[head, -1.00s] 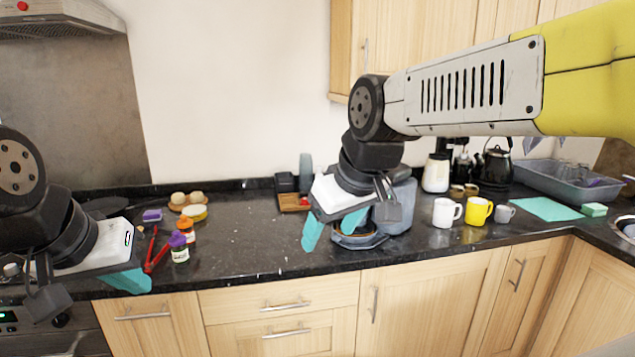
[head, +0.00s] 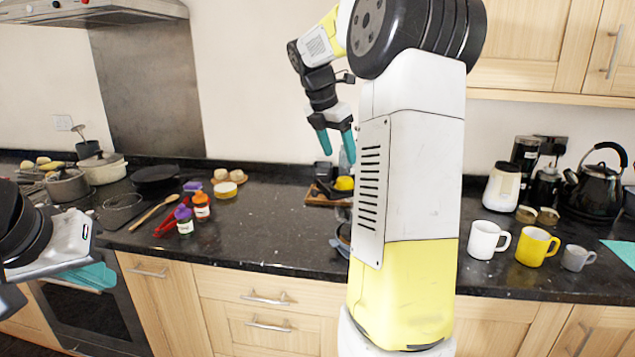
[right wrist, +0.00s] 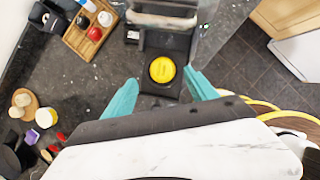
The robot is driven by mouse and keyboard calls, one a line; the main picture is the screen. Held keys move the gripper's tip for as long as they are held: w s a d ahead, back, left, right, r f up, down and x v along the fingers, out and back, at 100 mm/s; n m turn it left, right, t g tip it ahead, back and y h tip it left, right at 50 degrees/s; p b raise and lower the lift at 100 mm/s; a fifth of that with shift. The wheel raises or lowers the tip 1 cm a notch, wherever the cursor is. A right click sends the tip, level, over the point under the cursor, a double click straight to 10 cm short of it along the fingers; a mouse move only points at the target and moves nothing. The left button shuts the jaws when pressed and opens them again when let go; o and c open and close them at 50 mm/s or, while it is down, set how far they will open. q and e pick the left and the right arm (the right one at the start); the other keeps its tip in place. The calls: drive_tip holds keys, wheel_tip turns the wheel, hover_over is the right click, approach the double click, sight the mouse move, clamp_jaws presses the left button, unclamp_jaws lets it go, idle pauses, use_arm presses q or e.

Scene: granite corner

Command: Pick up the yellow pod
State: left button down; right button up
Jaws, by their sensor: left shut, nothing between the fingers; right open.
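The yellow pod (right wrist: 162,69) is a round yellow disc on a black part of a machine (right wrist: 165,42) in the right wrist view. It seems to show in the head view (head: 344,183) too, just left of my right forearm. My right gripper (head: 335,143) is open and empty, pointing down above the counter. In the right wrist view its teal fingers (right wrist: 160,92) lie to either side of the pod's lower edge, and the pod is not gripped. My left gripper (head: 95,276) is shut and empty at the far left, in front of the oven.
A wooden tray (right wrist: 88,35) with small items lies beside the machine. Mugs (head: 488,240) and a black kettle (head: 592,186) stand to the right. Spice jars (head: 184,218) and pots (head: 102,169) stand to the left. My right arm hides much of the counter's middle.

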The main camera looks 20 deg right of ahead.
sight(344, 179)
drive_tip(key=shift+s+a+x, duration=0.1)
drive_tip(key=shift+a+x, duration=0.05)
drive_tip(key=shift+x, duration=1.15)
drive_tip(key=shift+s+a+x, duration=0.1)
drive_tip(key=shift+x, duration=1.15)
drive_tip(key=shift+s+a+x, duration=0.1)
drive_tip(key=shift+a+x, duration=0.05)
drive_tip(key=shift+x, duration=1.15)
drive_tip(key=shift+f, duration=0.3)
clamp_jaws()
